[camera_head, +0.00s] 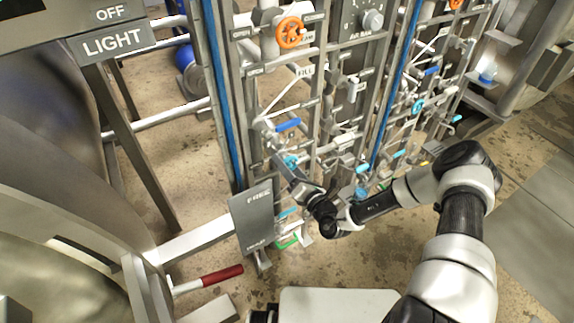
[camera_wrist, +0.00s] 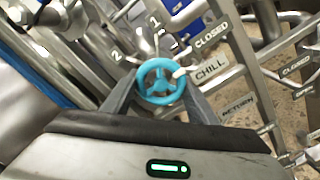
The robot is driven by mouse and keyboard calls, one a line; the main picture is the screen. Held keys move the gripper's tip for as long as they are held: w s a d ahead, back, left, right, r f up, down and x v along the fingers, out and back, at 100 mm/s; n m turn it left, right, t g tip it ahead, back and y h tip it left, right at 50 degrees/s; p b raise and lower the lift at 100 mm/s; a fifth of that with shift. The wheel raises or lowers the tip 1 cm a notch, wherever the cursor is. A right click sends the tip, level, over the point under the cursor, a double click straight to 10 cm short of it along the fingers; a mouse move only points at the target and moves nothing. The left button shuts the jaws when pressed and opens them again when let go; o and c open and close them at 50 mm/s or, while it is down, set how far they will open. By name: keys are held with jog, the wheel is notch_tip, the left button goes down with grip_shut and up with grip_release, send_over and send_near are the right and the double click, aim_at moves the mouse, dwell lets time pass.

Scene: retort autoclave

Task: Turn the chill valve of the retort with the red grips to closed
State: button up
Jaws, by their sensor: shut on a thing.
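The chill valve's light-blue handwheel (camera_wrist: 160,82) sits in the middle of the wrist view, beside a plate marked CHILL (camera_wrist: 210,69). My gripper (camera_wrist: 160,88) is shut on this wheel, one finger on each side of its rim. A CLOSED label (camera_wrist: 212,35) stands above right of the wheel, and a pale pointer at the wheel's upper right lies near it. In the head view the wheel (camera_head: 291,161) shows small at the end of my gripper (camera_head: 287,165), partly hidden by it. A red grip (camera_head: 222,275) shows at the lower left.
An orange handwheel (camera_head: 290,32) and a blue lever (camera_head: 288,125) are above the chill wheel. A grey panel (camera_head: 253,214) hangs close to the left of my wrist. Pipes and blue uprights crowd both sides. Bare floor (camera_head: 385,235) lies below my forearm.

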jog(key=shift+f, duration=0.1)
jog(key=shift+c, duration=0.2)
jog(key=o, duration=1.1)
jog(key=p+v, duration=0.1)
jog(key=v, duration=1.6)
jog(key=shift+s+d+p, duration=0.15)
jog(key=shift+s+p, duration=0.05)
jog(key=shift+p, duration=0.2)
